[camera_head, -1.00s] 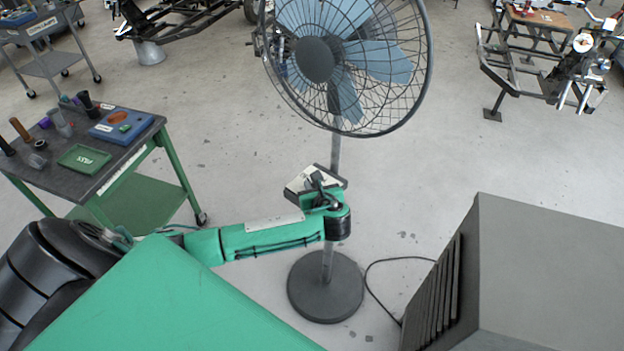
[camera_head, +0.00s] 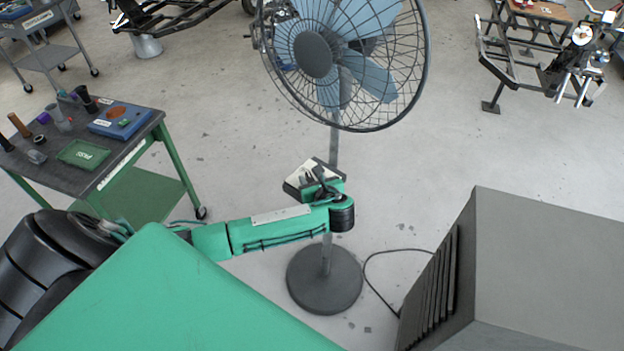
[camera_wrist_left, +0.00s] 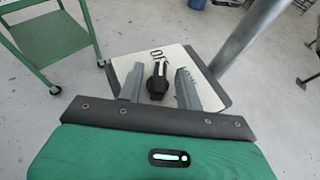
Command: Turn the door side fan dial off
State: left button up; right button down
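The fan (camera_head: 318,57) stands on a pole with a round dark base (camera_head: 325,281), in the middle of the head view. Its control box (camera_head: 297,180) is on the pole, with a pale top plate partly hidden by my left gripper (camera_head: 319,180). In the left wrist view, the black dial (camera_wrist_left: 157,82) with a pale pointer line sits on the pale plate (camera_wrist_left: 150,60). Lettering is printed beyond the dial, and more lettering is partly covered. My left gripper (camera_wrist_left: 160,80) is open, its fingers on either side of the dial, with gaps showing. My right gripper is out of view.
A tool cart (camera_head: 110,165) with a green tray (camera_head: 83,154) stands at left. A grey louvred box (camera_head: 530,260) fills the lower right. A cable (camera_head: 385,255) runs on the floor by the fan base. Open floor lies behind the fan.

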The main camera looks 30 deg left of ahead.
pick_arm(q)
jog(key=b+v, duration=0.2)
jog(key=v, duration=1.2)
jog(key=shift+a, duration=0.1)
